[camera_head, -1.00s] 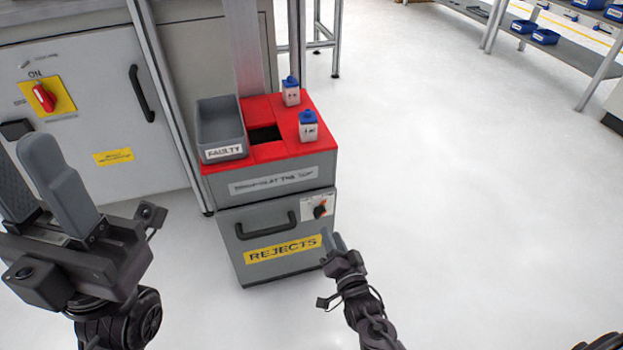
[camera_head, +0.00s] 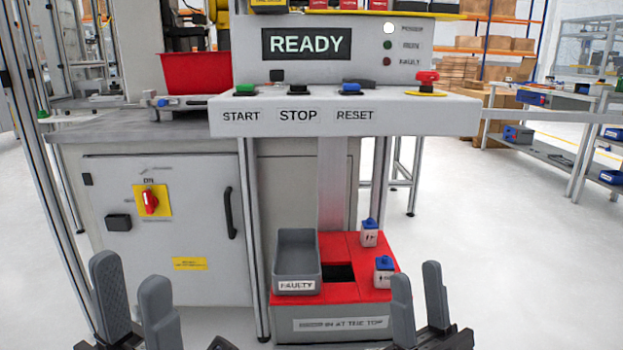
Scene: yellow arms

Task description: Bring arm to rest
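My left gripper (camera_head: 133,300) is at the bottom left of the head view, fingers pointing up and apart, with nothing between them. My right gripper (camera_head: 417,300) is at the bottom, right of the middle, with its fingers apart and empty. It stands in front of the right edge of the red-topped reject cabinet (camera_head: 355,294). Both wrists are cut off by the lower edge of the view.
A grey FAULTY bin (camera_head: 297,262) and two white bottles with blue caps (camera_head: 369,233) (camera_head: 383,271) stand on the cabinet. Above is a control panel (camera_head: 345,117) with buttons and a READY display (camera_head: 306,44). The floor (camera_head: 530,270) at right is clear.

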